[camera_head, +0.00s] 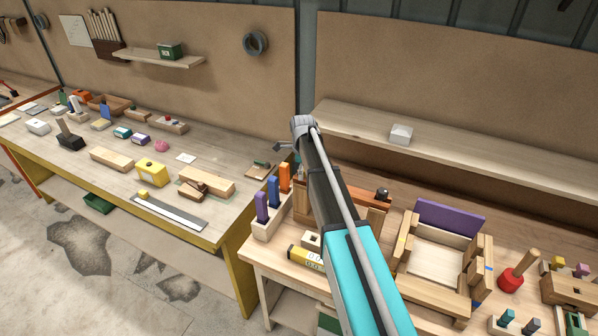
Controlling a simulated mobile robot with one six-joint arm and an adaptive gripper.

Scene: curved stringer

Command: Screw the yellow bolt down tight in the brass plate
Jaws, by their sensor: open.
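My gripper (283,147) is at the far end of my raised arm, near the back right corner of the left bench. Only a small grey part of it shows beside the wrist. The jaws are open, and I see nothing held. A small dark board with a light piece on it (259,170) lies on the bench corner, left of and below the gripper. I cannot tell whether it bears the brass plate. No yellow bolt can be made out clearly. My arm hides part of the right bench.
A rack with purple, blue and orange handles (267,228) stands at the right bench's left edge. A wooden frame with a purple panel (450,216) is right of my arm. A yellow block (152,172) lies on the left bench. A shelf with a white box (401,134) runs behind.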

